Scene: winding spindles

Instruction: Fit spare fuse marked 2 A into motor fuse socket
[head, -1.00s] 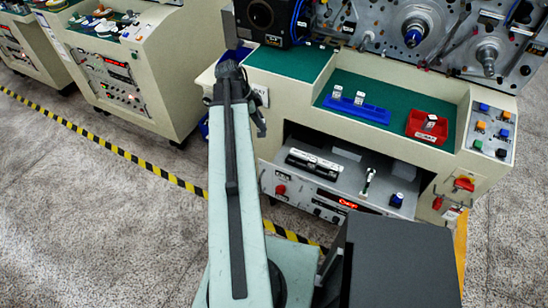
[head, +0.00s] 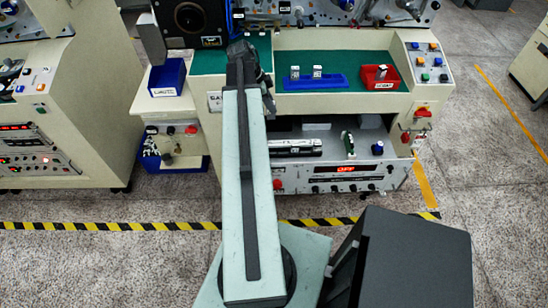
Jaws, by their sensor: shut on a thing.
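My gripper (head: 252,68), at the dark far end of my arm, is seen from behind over the left part of the green shelf. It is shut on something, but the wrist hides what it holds. Two small white labelled blocks, likely fuses, stand in the blue rack (head: 335,83), right of my gripper; their markings are too small to read. Another pale block stands in the red tray (head: 369,84). Below, an open grey bay holds a long black-and-white fitting (head: 303,147) and an upright green-and-white piece (head: 348,143). I cannot tell which part is the motor fuse socket.
The bay's front panel has a red display reading OFF (head: 346,169). A button panel (head: 427,63) is at the right. A black box with a round opening (head: 196,22) stands beside my gripper. A blue bin (head: 167,78) is at the left. Striped tape (head: 110,226) crosses the floor.

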